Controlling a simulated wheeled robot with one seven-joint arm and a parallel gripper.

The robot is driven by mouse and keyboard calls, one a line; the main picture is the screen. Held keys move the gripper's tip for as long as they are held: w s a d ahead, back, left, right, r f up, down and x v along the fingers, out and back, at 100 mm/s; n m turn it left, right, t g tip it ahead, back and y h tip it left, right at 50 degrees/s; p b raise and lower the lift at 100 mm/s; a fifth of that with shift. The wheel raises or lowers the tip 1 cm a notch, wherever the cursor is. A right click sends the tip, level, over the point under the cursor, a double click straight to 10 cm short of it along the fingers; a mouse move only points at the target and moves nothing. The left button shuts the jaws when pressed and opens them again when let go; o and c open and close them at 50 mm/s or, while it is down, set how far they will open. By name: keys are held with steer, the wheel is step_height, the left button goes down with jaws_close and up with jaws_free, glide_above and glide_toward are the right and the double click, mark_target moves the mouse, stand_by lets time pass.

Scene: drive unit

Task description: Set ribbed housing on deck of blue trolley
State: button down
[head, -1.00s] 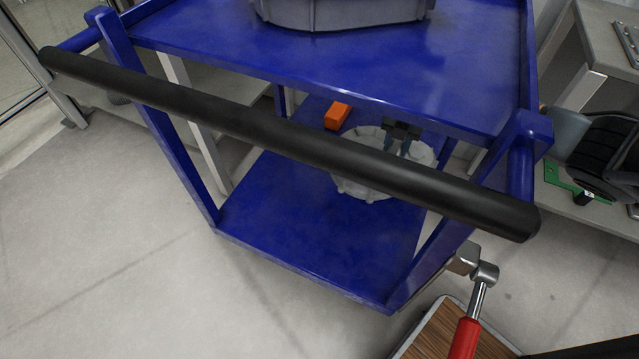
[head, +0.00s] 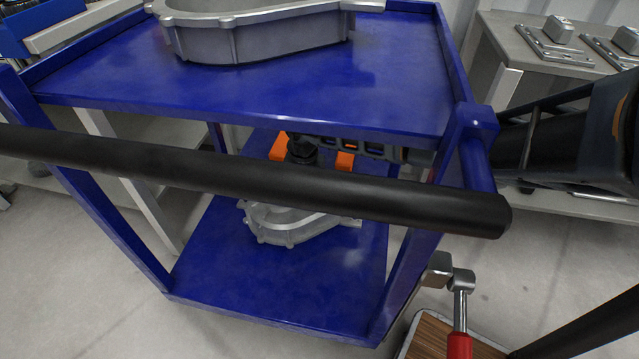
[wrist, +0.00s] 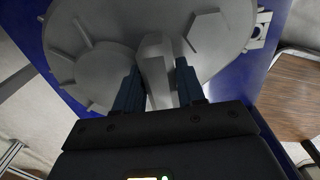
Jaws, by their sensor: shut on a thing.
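The grey ribbed housing (head: 268,236) is over the lower deck (head: 225,285) of the blue trolley, partly hidden by the black push bar. It is at or very near the deck surface; I cannot tell whether it touches. In the wrist view the housing (wrist: 95,75) shows a round face with radiating ribs. My gripper (wrist: 157,80) is shut on a raised grey rib of it, one finger on each side. In the head view my arm reaches in from the right beneath the upper deck; the fingertips are hidden behind the bar.
The black push bar (head: 180,168) crosses in front. The trolley's upper deck (head: 330,95) overhangs the arm and carries another grey casting (head: 260,40). A bench with metal parts (head: 560,50) stands at right. A wood-topped surface (head: 430,340) is at front right.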

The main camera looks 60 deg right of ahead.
steer(key=shift+w+a+f+b, duration=0.2)
steer(key=shift+w+a+f, duration=0.1)
steer(key=shift+w, duration=0.15)
steer(key=shift+w+a+f+b, duration=0.15)
steer(key=shift+w+a, duration=0.1)
steer(key=shift+w, duration=0.15)
steer(key=shift+f+b, duration=1.25)
steer(key=shift+f, duration=0.75)
steer(key=c, duration=0.7)
jaws_free()
steer(key=shift+s+a+f, duration=0.1)
steer(key=shift+f, duration=0.05)
step_height(320, 180, up, 12)
steer(key=p, duration=0.5)
steer(key=shift+s, duration=0.1)
